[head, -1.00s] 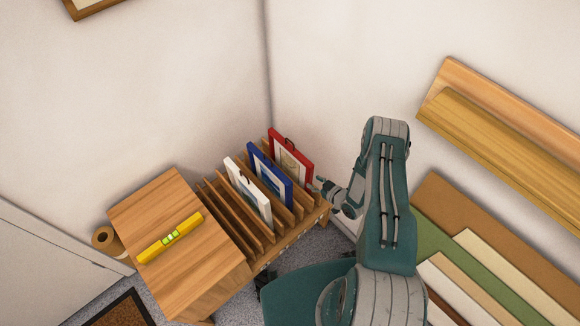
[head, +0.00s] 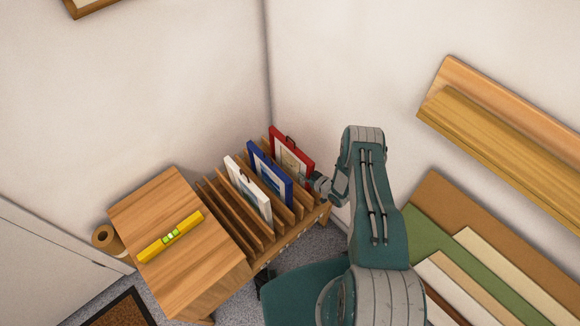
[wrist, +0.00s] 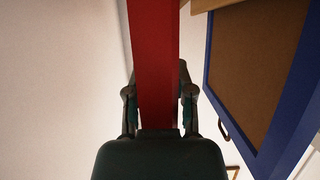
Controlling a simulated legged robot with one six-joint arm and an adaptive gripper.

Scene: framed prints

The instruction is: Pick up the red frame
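The red frame (head: 291,158) stands upright in the far right slot of the wooden rack (head: 246,237), with a small dark hanger at its top. My gripper (head: 316,184) is at the right edge of the red frame in the head view. In the wrist view, the red edge of the frame (wrist: 155,50) runs between the two fingers of my gripper (wrist: 158,85), one on each side. The fingers are close to the edge; whether they press on it is unclear. The fingertips are partly hidden by the frame.
The blue frame (head: 270,175) stands just left of the red one, and also shows in the wrist view (wrist: 290,110). A white frame (head: 247,192) stands further left. A yellow level (head: 170,237) lies on the wooden cabinet (head: 150,200). Walls stand close behind.

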